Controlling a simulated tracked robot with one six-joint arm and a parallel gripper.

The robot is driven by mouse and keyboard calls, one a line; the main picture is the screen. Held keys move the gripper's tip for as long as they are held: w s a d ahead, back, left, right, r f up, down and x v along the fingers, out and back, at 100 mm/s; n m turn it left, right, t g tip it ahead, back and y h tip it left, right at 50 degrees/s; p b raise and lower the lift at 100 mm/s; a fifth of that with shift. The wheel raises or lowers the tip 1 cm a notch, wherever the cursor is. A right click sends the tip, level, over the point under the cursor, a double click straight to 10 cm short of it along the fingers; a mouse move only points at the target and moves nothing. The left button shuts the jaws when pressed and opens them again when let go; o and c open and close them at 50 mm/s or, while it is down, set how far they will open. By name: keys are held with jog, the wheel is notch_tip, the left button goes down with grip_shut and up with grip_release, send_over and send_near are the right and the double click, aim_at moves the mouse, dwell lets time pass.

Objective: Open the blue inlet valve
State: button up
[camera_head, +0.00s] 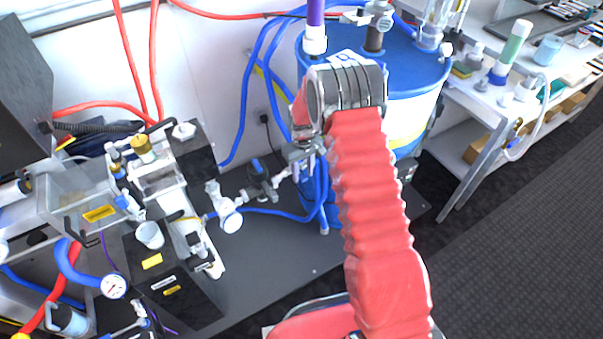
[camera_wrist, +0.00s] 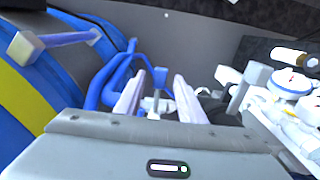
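My gripper (camera_wrist: 158,98) is open, its two pale fingers apart in the wrist view. A small upright blue piece (camera_wrist: 156,101), which looks like the blue inlet valve's handle, shows in the gap beyond the fingers. I cannot tell how far it is from the fingertips or whether they touch it. In the head view a dark valve body with a blue part (camera_head: 257,168) sits in the pipe line left of my gripper (camera_head: 304,163). My red-sleeved arm hides part of the area around the gripper.
A large blue and white drum (camera_head: 418,110) with a yellow band stands behind my arm. Blue hoses (camera_head: 240,120) run close to the gripper. White fittings and a round gauge (camera_head: 230,216) lie to the left. The dark floor (camera_head: 510,240) at right is clear.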

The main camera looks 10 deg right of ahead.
jog(key=shift+f, duration=0.3)
jog(key=shift+c, duration=0.5)
grip_shut()
jog(key=shift+a, duration=0.3)
jog(key=shift+d, duration=0.2)
